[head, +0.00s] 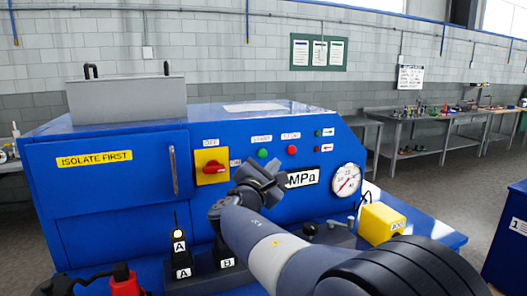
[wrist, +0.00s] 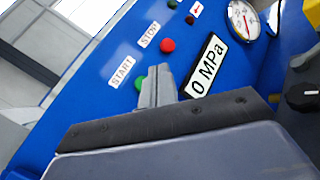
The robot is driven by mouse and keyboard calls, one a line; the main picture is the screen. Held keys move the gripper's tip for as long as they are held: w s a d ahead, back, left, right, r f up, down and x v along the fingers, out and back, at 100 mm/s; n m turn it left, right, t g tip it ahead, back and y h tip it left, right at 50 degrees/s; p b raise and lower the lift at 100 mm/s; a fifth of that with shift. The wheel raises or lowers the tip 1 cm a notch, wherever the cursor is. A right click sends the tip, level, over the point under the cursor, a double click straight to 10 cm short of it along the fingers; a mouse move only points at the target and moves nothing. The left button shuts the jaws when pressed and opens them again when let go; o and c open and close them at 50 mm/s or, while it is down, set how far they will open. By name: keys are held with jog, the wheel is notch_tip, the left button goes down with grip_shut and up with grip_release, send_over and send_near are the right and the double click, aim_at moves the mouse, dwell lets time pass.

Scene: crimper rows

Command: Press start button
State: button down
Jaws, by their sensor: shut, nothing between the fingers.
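The green start button (head: 262,153) sits on the blue machine's front panel under a START label (head: 261,139). In the wrist view the green button (wrist: 139,83) is just left of my fingertips and partly covered by them. My gripper (head: 275,168) is shut and empty, its tips a little below and right of the button in the head view. My fingertips (wrist: 160,72) point at the panel in the wrist view. I cannot tell whether they touch it.
The red stop button (head: 292,150) is right of the green one. A red-on-yellow switch (head: 211,167) labelled OFF is to the left. An MPa display (head: 302,178), reading 0 in the wrist view, and a gauge (head: 346,180) are to the right. A yellow box (head: 382,222) stands lower right.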

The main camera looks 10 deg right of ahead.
aim_at(268, 153)
jog(key=shift+w+a+p, duration=0.25)
jog(key=shift+w+p, duration=0.05)
jog(key=shift+w, duration=0.9)
jog(key=shift+w+a+p, duration=0.2)
jog(key=shift+w+p, duration=0.05)
jog(key=shift+w, duration=0.9)
jog(key=shift+w, duration=0.1)
jog(key=shift+w, duration=0.3)
jog(key=shift+w+a, duration=0.2)
jog(key=shift+w, duration=0.3)
dwell(0.8)
jog(key=shift+s, duration=0.1)
jog(key=shift+s+d+b, duration=0.2)
jog(key=shift+s+b, duration=0.35)
jog(key=shift+s, duration=0.25)
jog(key=shift+s, duration=0.1)
